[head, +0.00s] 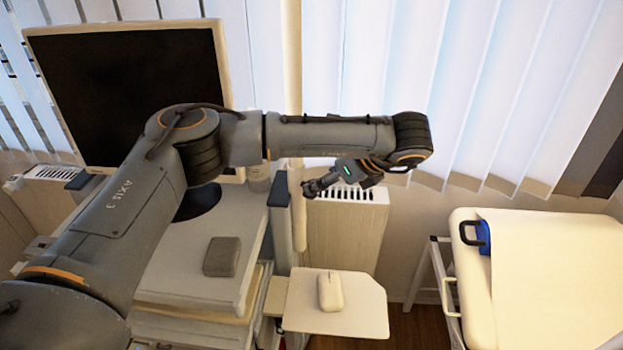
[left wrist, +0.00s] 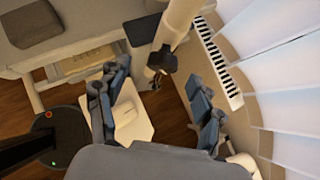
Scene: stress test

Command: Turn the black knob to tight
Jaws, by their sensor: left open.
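The black knob (left wrist: 163,59) sticks out from a cream vertical pole (left wrist: 178,22) in the left wrist view. The pole (head: 297,190) also shows in the head view, where I cannot make out the knob apart from my gripper. My left gripper (left wrist: 157,80) is open, its two blue-grey fingers spread wide. The knob appears between and slightly beyond the fingertips, with visible gaps on both sides. In the head view my left gripper (head: 310,188) is beside the pole, pointing left. My right gripper is not in view.
A monitor (head: 130,85) stands on a cart (head: 185,265) at left, with a grey block (head: 222,257). A small tray (head: 365,310) holding a white object (head: 330,291) sits below the gripper. A radiator (head: 345,220) is behind. A padded bed (head: 550,270) stands at right.

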